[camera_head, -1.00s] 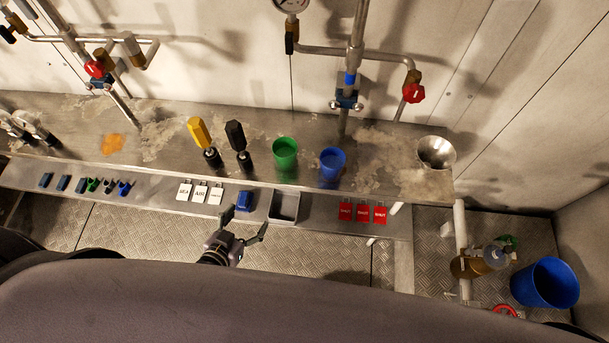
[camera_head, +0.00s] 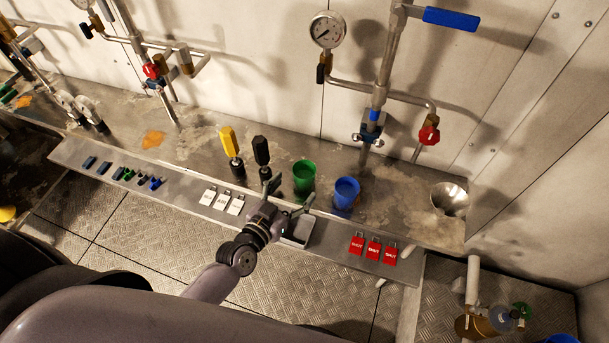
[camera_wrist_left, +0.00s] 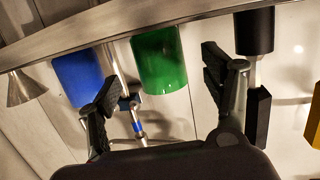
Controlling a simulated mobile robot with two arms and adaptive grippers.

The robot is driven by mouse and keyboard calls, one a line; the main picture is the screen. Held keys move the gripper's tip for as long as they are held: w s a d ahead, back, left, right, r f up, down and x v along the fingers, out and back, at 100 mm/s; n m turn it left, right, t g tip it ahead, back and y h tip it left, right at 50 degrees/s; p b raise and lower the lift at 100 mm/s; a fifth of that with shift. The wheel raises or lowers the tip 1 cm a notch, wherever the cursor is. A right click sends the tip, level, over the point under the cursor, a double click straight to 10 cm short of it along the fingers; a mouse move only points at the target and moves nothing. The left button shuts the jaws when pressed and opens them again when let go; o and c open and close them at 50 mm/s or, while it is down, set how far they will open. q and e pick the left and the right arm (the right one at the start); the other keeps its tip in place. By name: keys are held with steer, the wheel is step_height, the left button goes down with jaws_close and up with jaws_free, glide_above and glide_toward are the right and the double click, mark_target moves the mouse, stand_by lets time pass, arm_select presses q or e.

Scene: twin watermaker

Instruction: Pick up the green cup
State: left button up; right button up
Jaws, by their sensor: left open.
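The green cup (camera_head: 304,176) stands upright on the metal bench, between a black-handled tool and the blue cup (camera_head: 345,191). My left gripper (camera_head: 286,194) is open and empty, just in front of the green cup and a little to its left. In the left wrist view the green cup (camera_wrist_left: 160,60) shows beyond and between the two spread fingers (camera_wrist_left: 160,95), with the blue cup (camera_wrist_left: 78,78) behind one finger. The fingers do not appear closed on the cup. My right gripper is not in view.
The black-handled tool (camera_head: 262,152) and the yellow-handled tool (camera_head: 229,143) stand left of the green cup. A metal funnel (camera_head: 449,199) sits at the bench's right end. Red tags (camera_head: 373,248) and white tags (camera_head: 222,201) lie on the front ledge. Pipes with a red valve (camera_head: 429,132) rise behind.

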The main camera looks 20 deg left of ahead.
mark_target(298, 185)
arm_select(q)
steer(key=shift+f+x, duration=0.2)
steer(key=shift+x, duration=1.35)
steer(key=shift+f+x, duration=0.15)
steer(key=shift+x, duration=1.35)
steer(key=shift+s, duration=0.1)
steer(key=shift+c, duration=0.2)
steer(key=shift+c, duration=0.6)
steer(key=c, duration=1.1)
steer(key=shift+c, duration=0.2)
steer(key=shift+r+p, duration=0.15)
steer(key=shift+p, duration=0.15)
